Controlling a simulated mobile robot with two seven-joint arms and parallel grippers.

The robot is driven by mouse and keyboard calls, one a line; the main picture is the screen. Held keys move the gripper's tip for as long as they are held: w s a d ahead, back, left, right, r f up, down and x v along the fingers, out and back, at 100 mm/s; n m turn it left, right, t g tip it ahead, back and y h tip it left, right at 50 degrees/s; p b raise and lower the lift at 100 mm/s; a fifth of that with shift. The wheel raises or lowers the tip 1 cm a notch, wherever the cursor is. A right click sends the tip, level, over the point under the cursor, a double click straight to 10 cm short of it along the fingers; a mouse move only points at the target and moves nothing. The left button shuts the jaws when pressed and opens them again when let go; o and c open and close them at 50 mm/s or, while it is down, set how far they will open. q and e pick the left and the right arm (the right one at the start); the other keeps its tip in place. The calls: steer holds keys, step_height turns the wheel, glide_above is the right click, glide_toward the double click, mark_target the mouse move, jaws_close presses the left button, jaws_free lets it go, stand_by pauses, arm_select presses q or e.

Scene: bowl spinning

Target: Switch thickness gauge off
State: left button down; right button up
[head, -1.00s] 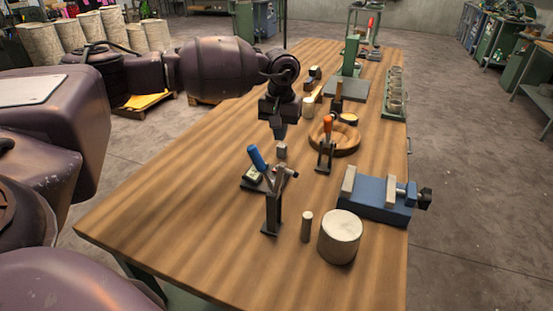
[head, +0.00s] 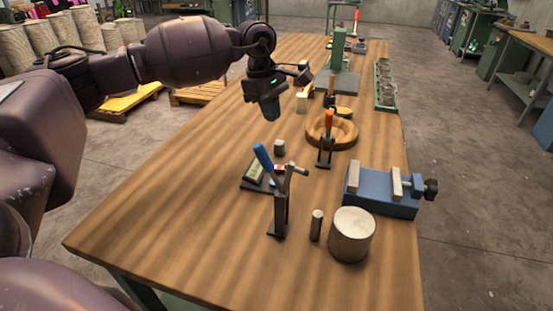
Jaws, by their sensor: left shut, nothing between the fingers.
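A small dark device with a pale greenish display (head: 256,171), which looks like the thickness gauge, lies on the bench at the near middle. A small red part (head: 280,169) shows at its right side. A blue-handled toggle clamp (head: 281,210) stands in front and hides part of the device. My left gripper (head: 271,110) points down above the bench, behind and above the device and apart from it. It is shut and empty. My right gripper is out of view.
A small grey block (head: 279,147) stands just behind the gauge. An orange-handled clamp (head: 327,145) stands by a wooden bowl (head: 343,132). A blue vise (head: 382,191), a small cylinder (head: 316,225) and a large cylinder (head: 351,235) stand at right. The bench's left side is clear.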

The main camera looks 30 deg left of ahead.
arm_select(q)
steer(key=n, duration=0.4)
steer(key=shift+s+r+n, duration=0.1)
steer(key=shift+s+n, duration=0.05)
steer(key=shift+n, duration=0.15)
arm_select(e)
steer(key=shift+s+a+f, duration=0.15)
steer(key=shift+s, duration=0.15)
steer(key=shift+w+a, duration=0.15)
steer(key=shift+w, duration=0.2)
arm_select(q)
steer(key=b, duration=0.1)
glide_toward(282, 167)
steer(key=f, duration=0.4)
steer(key=d+f, duration=0.1)
steer(key=f, duration=0.1)
steer(key=shift+f, duration=0.1)
steer(key=shift+d+f, duration=0.1)
steer(key=shift+f, duration=0.5)
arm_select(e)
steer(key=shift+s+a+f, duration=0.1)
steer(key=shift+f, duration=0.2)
